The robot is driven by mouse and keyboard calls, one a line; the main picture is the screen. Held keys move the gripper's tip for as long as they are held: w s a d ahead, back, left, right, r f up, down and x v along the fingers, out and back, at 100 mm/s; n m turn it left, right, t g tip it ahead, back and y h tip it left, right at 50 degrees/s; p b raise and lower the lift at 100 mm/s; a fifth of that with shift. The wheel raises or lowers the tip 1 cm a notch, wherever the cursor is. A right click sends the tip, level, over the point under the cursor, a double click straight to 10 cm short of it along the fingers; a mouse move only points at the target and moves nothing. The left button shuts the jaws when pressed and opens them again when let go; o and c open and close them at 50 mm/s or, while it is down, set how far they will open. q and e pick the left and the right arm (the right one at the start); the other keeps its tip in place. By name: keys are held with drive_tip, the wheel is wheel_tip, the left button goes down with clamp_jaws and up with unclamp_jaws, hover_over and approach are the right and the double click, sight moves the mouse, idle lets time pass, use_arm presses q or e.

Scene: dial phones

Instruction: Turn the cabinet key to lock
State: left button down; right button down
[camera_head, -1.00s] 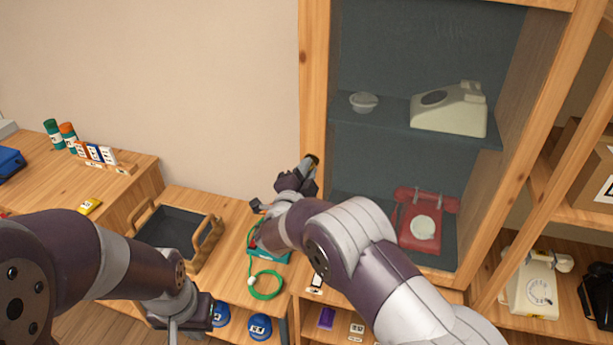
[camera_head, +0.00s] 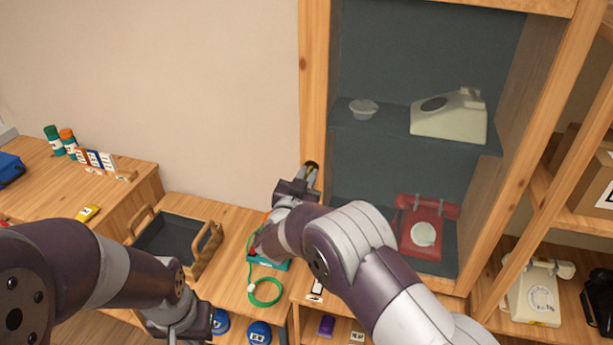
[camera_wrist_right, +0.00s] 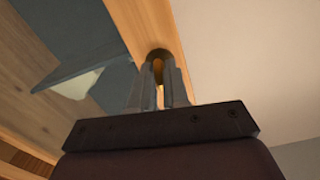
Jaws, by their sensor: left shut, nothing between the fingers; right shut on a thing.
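The cabinet (camera_head: 314,60) has a wooden frame and a glass-like front, with phones behind it. My right gripper (camera_head: 311,172) is at the cabinet's left frame post. In the right wrist view its fingers (camera_wrist_right: 159,85) are shut on the key (camera_wrist_right: 158,67), a small yellowish piece in front of a dark round spot on the post. The fingers hide most of the key, so I cannot tell its turn angle. My left gripper (camera_head: 186,338) is low at the bottom edge of the head view, away from the cabinet, shut and empty; its tips are barely visible.
Inside the cabinet are a cream phone (camera_head: 449,118), a small white bowl (camera_head: 363,109) and a red phone (camera_head: 424,229). A dark tray (camera_head: 172,243) with wooden handles and a green cord (camera_head: 265,292) lie on the low table to the left. Shelves with another phone (camera_head: 535,294) stand at right.

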drive_tip(key=shift+n, duration=0.8)
drive_tip(key=c, duration=1.2)
unclamp_jaws()
